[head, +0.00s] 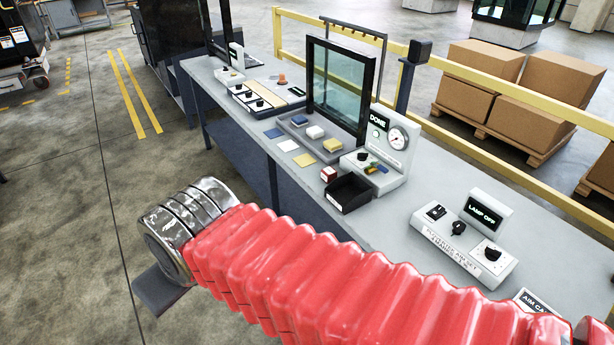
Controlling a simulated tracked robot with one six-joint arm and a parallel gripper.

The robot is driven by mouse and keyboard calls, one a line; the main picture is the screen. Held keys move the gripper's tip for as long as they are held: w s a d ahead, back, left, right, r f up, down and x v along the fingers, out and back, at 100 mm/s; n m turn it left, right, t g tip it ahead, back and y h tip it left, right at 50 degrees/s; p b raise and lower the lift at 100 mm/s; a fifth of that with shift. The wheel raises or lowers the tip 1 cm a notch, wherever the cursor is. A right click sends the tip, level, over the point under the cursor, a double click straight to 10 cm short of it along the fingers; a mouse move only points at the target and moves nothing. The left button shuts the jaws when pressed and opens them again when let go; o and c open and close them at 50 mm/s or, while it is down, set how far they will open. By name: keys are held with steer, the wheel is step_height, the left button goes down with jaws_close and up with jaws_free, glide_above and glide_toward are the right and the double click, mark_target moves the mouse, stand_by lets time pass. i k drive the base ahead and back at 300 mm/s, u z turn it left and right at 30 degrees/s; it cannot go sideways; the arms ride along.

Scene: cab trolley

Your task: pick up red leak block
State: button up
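A small red block (328,174) with a pale label on its front face stands on the grey bench, just left of an open black tray (348,193). It looks like the red leak block. My arm, in a red ribbed sleeve, crosses the foreground and ends at the left in a shiny metal collar. A dark flat piece under the collar looks like part of my gripper (160,290). It is over the floor, left of the bench and well apart from the block. Its fingers cannot be made out, nor whether it holds anything.
Behind the tray stands a white gauge unit (385,150) reading DONE. White, yellow and blue blocks lie on a grey tray (300,130) by an upright glass frame (338,88). A LAMP OFF control box (465,245) stands at right. A yellow rail (480,155) runs behind the bench.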

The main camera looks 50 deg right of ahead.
mark_target(329, 174)
steer(key=u, duration=0.85)
steer(key=i, duration=1)
steer(key=z, duration=3.15)
